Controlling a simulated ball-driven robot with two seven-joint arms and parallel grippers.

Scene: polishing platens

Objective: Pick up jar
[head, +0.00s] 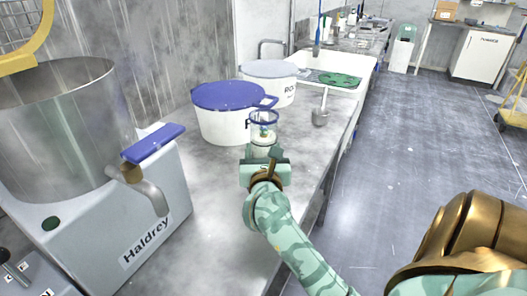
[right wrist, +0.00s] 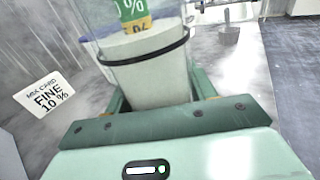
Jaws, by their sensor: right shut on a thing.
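The jar (head: 264,131) is clear, with a blue ring at its top, and sits at the far end of my right arm in the head view. In the right wrist view the jar (right wrist: 150,62) shows a dark band, pale contents and a green and yellow label with a percent sign. My right gripper (head: 264,158) is shut on the jar, with a finger on each side of its lower part. I cannot tell whether the jar's base touches the counter. My left gripper is not in view.
A white bucket with a blue lid (head: 228,115) stands just behind the jar, with another white bucket (head: 270,82) beyond. A Haldrey machine (head: 120,215) is at left. A "FINE 10 %" mix card (right wrist: 46,95) shows left of the jar. The counter front (head: 225,215) is clear.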

